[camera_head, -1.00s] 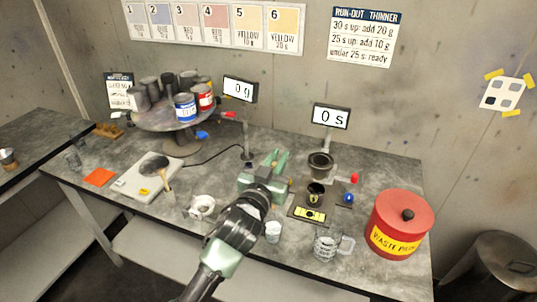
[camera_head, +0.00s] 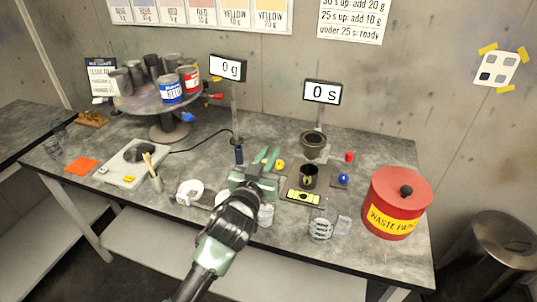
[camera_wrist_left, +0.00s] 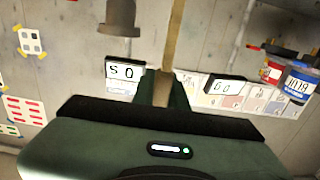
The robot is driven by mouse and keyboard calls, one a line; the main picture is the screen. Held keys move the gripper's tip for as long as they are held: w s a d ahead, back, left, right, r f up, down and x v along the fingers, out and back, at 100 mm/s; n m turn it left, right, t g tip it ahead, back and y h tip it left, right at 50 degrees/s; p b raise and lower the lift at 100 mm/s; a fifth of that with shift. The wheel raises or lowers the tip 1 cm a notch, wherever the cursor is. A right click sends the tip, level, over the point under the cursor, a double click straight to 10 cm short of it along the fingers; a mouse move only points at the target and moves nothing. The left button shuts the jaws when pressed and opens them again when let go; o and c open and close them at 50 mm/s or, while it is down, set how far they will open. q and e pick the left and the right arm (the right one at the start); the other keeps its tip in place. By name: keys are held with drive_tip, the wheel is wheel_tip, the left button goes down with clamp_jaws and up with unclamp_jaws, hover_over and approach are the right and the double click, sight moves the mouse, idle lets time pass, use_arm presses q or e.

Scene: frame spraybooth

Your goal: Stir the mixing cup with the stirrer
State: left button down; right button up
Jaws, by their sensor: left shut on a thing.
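My left gripper (camera_head: 264,162) is over the middle of the table, its fingers pointing away from the head camera. In the left wrist view it is shut on a tan wooden stick, the stirrer (camera_wrist_left: 174,40), which runs up out of that picture. The stirrer cannot be made out in the head view. A pale cup (camera_head: 266,214) stands just right of my left wrist, partly hidden by it. A clear marked jug (camera_head: 321,228) stands further right near the front edge. I cannot tell which is the mixing cup. My right gripper is not in view.
A dark cup (camera_head: 308,177) stands under a funnel-shaped cup (camera_head: 313,146) on a stand. A red waste can (camera_head: 396,205) is at the right. Light sticks stand in a holder (camera_head: 156,184) by the scale (camera_head: 120,173). A paint-can turntable (camera_head: 168,128) is behind.

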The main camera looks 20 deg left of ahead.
use_arm(q)
wheel_tip(320, 180, down, 7)
drive_tip(key=b, duration=0.4)
drive_tip(key=shift+r, duration=0.15)
drive_tip(key=shift+d, duration=0.1)
idle(0.5)
